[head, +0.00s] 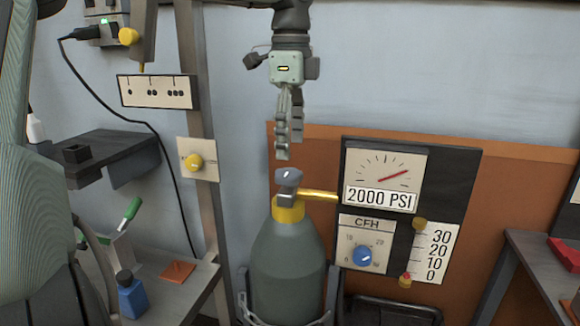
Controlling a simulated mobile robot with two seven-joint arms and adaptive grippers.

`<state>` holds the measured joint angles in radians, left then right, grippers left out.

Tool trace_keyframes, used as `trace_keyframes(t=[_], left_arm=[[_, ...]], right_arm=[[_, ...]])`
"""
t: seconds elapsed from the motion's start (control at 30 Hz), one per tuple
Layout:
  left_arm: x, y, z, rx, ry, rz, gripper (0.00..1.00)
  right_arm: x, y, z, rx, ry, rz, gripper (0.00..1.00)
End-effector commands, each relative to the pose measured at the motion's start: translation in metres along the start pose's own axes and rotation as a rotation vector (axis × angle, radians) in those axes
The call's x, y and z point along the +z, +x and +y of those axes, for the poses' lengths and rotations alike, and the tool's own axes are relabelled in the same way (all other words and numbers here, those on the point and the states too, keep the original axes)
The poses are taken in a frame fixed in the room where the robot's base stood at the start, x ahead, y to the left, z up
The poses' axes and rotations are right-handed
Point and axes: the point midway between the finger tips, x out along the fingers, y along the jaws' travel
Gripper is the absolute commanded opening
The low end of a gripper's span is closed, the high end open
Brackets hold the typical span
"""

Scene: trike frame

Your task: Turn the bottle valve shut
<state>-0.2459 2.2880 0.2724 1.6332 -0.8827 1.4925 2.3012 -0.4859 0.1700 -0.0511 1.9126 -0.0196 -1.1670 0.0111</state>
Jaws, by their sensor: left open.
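The grey-green gas bottle (287,262) stands upright at the lower centre. It has a yellow collar (287,210) and a grey valve knob (288,176) with a small white mark on top. A yellow tube (318,196) runs right from the valve. My left gripper (289,146) hangs fingers down just above the knob. It is open and empty, seen nearly edge-on, and a small gap shows between its fingertips and the knob. The pressure gauge (385,175) reads 2000 PSI, its red needle pointing up and right. My right gripper is out of view.
The gauge panel with a blue CFH dial (362,256) stands close on the right, before an orange board (460,205). A metal post (198,130) with a yellow-knobbed plate (197,160) stands left. A holder (285,318) surrounds the bottle's lower part.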

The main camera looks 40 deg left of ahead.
Motion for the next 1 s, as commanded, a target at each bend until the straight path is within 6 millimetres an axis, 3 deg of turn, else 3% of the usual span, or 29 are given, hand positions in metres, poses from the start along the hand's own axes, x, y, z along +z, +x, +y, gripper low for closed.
trace_keyframes(t=[0.3, 0.7, 1.0], left_arm=[[0.0, 0.048, 0.0, 0.003, 0.0, 0.001, 0.7], [0.0, 0.058, 0.0, 0.0, -0.001, 0.001, 0.7], [0.0, 0.057, 0.0, 0.0, -0.001, 0.0, 0.33]], right_arm=[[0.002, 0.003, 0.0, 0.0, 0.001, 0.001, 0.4], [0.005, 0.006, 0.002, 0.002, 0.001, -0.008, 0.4], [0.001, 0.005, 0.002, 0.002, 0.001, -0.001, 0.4]])
